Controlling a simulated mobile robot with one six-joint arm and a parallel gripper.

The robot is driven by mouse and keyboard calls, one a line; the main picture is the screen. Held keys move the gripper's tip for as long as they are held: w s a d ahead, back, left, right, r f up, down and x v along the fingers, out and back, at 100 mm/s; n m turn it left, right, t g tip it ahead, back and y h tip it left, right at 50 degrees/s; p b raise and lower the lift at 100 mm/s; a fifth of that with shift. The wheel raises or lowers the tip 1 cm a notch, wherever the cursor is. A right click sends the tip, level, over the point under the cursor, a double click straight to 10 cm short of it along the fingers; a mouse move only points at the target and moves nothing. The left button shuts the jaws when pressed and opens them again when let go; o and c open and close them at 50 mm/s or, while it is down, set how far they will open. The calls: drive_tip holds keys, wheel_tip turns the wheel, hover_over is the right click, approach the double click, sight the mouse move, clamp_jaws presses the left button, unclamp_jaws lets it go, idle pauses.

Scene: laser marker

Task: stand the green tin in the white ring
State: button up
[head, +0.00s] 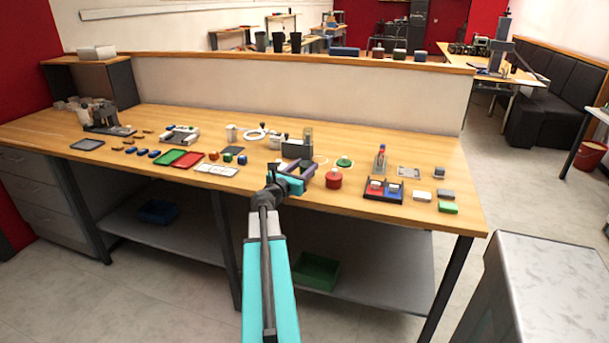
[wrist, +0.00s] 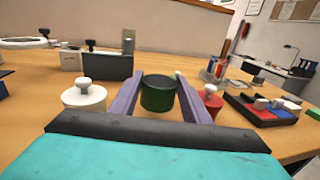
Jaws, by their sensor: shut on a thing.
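The green tin (wrist: 158,97), a short dark green cylinder with a darker top, is between the two purple fingers of my gripper (wrist: 157,104) in the wrist view. My gripper is shut on it. The tin looks upright; its height above the table is hard to judge. In the head view my gripper (head: 300,172) is over the front middle of the bench, and the tin is not clearly seen. A thin white curved outline (head: 323,160) shows on the bench just beyond it, partly hidden. A thicker white ring (head: 256,135) lies farther back left, also in the wrist view (wrist: 22,44).
A red knobbed pot (head: 333,181) stands close right of my gripper. A white knobbed pot (wrist: 84,98) is left in the wrist view. A green knobbed piece (head: 344,163) and a dark block (head: 297,149) are beyond. A divided tray (head: 383,196) is farther right.

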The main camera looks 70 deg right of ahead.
drive_tip(key=shift+f, duration=1.55)
drive_tip(key=shift+f, duration=0.25)
drive_tip(key=o, duration=1.1)
drive_tip(key=shift+a, duration=0.1)
drive_tip(key=shift+w+a, duration=0.1)
drive_tip(key=shift+a, duration=0.8)
drive_tip(key=a, duration=0.4)
drive_tip(key=w+a, duration=0.1)
drive_tip(key=a, duration=0.2)
drive_tip(key=w+a, duration=0.1)
drive_tip(key=a, duration=0.3)
drive_tip(key=shift+w+a, duration=0.2)
drive_tip(key=shift+a, duration=0.1)
